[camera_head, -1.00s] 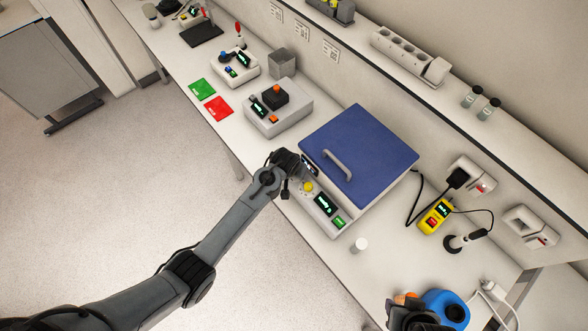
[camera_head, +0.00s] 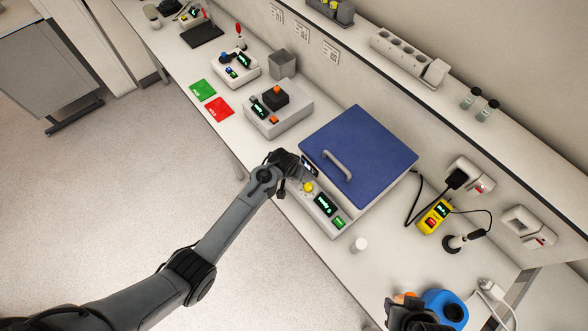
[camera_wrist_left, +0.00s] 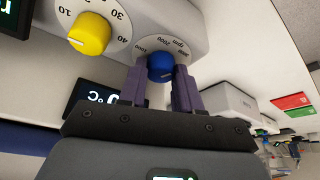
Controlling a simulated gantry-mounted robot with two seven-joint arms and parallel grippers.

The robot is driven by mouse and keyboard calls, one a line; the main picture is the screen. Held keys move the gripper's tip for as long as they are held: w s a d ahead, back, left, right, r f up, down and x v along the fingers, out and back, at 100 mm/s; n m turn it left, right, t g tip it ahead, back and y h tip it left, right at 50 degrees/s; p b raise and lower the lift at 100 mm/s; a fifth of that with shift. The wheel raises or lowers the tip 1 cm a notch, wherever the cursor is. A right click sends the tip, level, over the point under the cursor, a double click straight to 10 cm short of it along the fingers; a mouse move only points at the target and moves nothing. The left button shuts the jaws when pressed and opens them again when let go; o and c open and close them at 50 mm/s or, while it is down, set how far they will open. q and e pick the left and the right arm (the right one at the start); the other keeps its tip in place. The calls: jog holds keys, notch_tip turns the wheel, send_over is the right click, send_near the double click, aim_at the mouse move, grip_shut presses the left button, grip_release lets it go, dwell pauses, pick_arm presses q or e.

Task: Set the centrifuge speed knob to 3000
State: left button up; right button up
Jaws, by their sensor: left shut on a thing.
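The centrifuge (camera_head: 360,155) has a closed blue lid with a grey handle and a sloped front panel with a lit green display (camera_head: 325,205). The blue speed knob (camera_wrist_left: 160,67) shows in the wrist view, inside a white dial marked rpm. My left gripper (camera_wrist_left: 160,80) is shut on this knob, one finger on each side. Its exact setting is too small to read for sure. A yellow knob (camera_wrist_left: 90,33) with its own numbered dial sits beside it and also shows in the head view (camera_head: 308,187). My right gripper (camera_head: 412,315) is partly in view at the bottom edge; its fingers are unclear.
A small white cup (camera_head: 359,245) stands before the centrifuge. A blue container (camera_head: 446,308) is near my right gripper. A yellow meter (camera_head: 435,216) with cables lies to the right. A grey device (camera_head: 278,115) and red (camera_head: 220,107) and green (camera_head: 202,90) mats lie left.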

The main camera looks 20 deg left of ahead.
pick_arm(q)
jog(key=shift+m+h+p, duration=0.3)
jog(key=shift+m+h, duration=0.1)
jog(key=shift+m, duration=0.5)
jog(key=shift+a, duration=0.1)
jog(key=o, duration=1)
jog(key=shift+r, duration=0.1)
jog(key=v, duration=1)
jog(key=shift+s+r, duration=0.1)
jog(key=shift+r, duration=0.2)
